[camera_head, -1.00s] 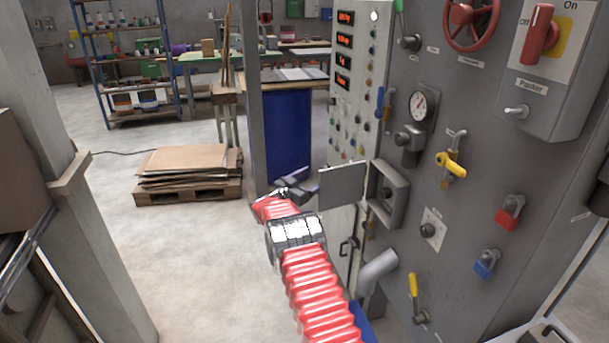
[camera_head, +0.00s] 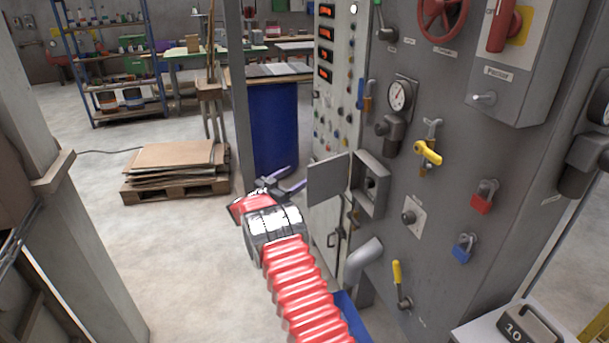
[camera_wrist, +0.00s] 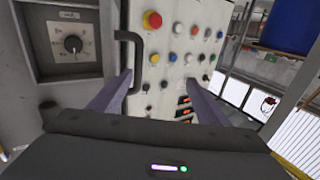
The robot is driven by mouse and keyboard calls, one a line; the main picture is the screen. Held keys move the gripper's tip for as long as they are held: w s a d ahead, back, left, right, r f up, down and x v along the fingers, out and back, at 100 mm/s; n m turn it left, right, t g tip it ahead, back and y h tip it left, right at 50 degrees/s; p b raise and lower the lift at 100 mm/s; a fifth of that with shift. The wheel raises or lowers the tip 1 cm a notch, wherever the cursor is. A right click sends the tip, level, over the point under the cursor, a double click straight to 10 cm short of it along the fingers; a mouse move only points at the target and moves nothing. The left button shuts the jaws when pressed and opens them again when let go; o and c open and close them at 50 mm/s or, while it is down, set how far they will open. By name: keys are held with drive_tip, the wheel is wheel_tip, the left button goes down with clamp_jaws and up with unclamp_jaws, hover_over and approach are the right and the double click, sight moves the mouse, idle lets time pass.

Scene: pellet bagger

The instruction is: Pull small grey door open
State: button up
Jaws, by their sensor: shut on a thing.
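The small grey door (camera_head: 328,179) stands open in the head view, swung out to the left of its grey box (camera_head: 371,185). The box's inside is exposed, and its dial (camera_wrist: 73,44) shows at upper left in the wrist view. The door appears nearly edge-on there as a narrow grey strip. A black bar handle (camera_wrist: 136,62) lies between my fingers, close to the left one. My gripper (camera_head: 290,184) is at the door's left edge and is shut on the handle, though the fingers look spread in the wrist view. The grip itself is partly hidden behind the door in the head view.
The button panel (camera_head: 333,120) is behind the door. A grey pipe elbow (camera_head: 362,258) sticks out below the box. A pillar (camera_head: 70,190) is at left. Bare floor lies between.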

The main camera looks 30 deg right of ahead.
drive_tip(key=shift+n+t, duration=0.3)
drive_tip(key=shift+t, duration=0.1)
drive_tip(key=a, duration=0.2)
drive_tip(key=w+a, duration=0.1)
drive_tip(key=a, duration=0.1)
drive_tip(key=shift+a, duration=0.15)
drive_tip(key=c, duration=0.9)
drive_tip(key=shift+w+a+v, duration=0.1)
drive_tip(key=shift+w+v, duration=0.05)
drive_tip(key=shift+v, duration=0.75)
drive_tip(key=shift+w+a+v, duration=0.1)
drive_tip(key=shift+w+v, duration=0.1)
drive_tip(key=shift+v, duration=0.7)
drive_tip(key=shift+w+v, duration=0.15)
drive_tip(key=shift+v, duration=0.75)
drive_tip(key=shift+f+g, duration=0.2)
drive_tip(key=shift+g, duration=0.1)
